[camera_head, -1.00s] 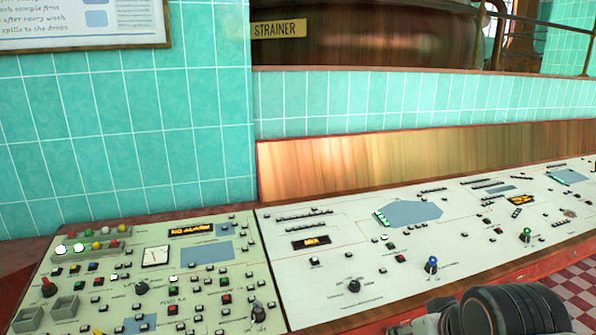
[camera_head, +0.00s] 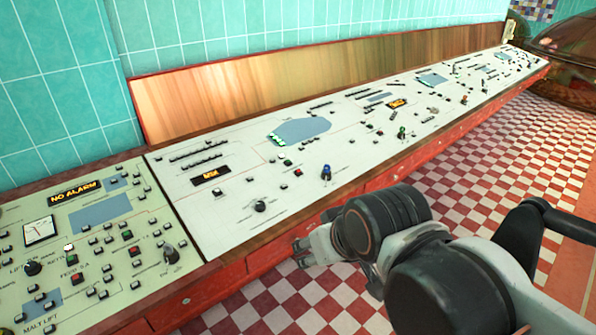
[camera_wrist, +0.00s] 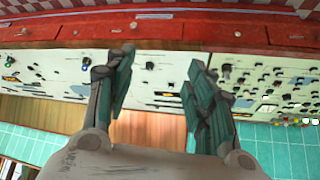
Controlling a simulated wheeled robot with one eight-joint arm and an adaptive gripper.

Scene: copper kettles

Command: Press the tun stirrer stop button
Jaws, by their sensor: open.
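A long white control panel (camera_head: 240,205) carries buttons, knobs and small displays. On it are a small red button (camera_head: 298,172), a green button (camera_head: 288,162) beside it, a blue knob (camera_head: 326,173) and a black knob (camera_head: 260,206). The labels are too small to read, so I cannot tell which button is the tun stirrer stop. My gripper (camera_head: 302,245) is in front of the panel's front edge, apart from it. In the wrist view my gripper (camera_wrist: 160,75) is open and empty, with the panel seen upside down beyond its fingers. The blue knob (camera_wrist: 86,64) shows there too.
A pale green panel (camera_head: 110,255) with a NO ALARM display (camera_head: 75,192) and several red buttons adjoins on the left. A copper-coloured backboard (camera_head: 300,75) rises behind. The red desk front (camera_head: 350,198) borders the clear checkered floor (camera_head: 500,160). A large copper vessel (camera_head: 565,60) stands far right.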

